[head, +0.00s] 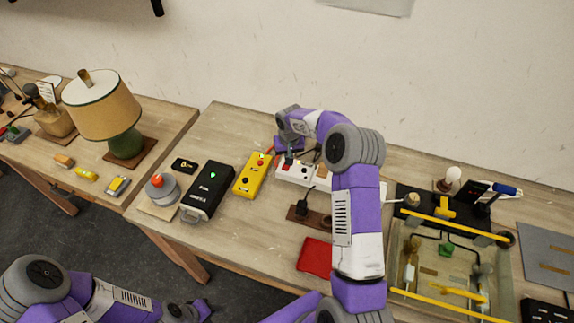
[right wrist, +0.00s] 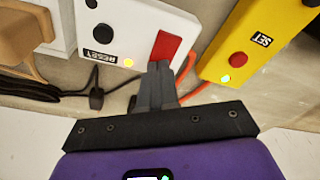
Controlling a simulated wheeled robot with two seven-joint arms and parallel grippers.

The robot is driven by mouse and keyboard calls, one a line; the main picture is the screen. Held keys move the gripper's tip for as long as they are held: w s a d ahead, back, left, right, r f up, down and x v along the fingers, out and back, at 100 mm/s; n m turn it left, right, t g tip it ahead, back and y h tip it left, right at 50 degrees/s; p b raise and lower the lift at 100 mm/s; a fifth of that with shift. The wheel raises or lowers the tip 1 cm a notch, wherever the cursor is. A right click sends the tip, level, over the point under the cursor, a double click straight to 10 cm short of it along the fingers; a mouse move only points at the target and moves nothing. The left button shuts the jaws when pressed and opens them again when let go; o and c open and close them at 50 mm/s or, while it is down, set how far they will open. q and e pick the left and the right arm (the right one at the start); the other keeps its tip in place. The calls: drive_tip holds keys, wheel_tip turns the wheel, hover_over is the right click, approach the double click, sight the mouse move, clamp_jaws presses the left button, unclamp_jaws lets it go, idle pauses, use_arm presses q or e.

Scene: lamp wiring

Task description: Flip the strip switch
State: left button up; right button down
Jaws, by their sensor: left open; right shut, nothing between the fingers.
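In the right wrist view the strip (right wrist: 125,28) shows a red switch (right wrist: 166,48), a RESET label and a small lit yellow light. My right gripper (right wrist: 159,68) is shut and empty, its tips at the near end of the red switch. I cannot tell whether they touch it. In the head view my right gripper (head: 288,158) is over the strip's left end, partly hidden by its wrist. My left gripper (head: 190,312) is open at the bottom edge, away from the strip, its fingers barely visible.
A yellow box (head: 251,176) with a red button stands just left of the strip. A black box (head: 208,190) with a green light is further left. A tray with yellow bars (head: 452,216) is at the right.

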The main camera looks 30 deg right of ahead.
drive_tip(key=shift+r+p, duration=2.1)
drive_tip(key=shift+r, duration=1.35)
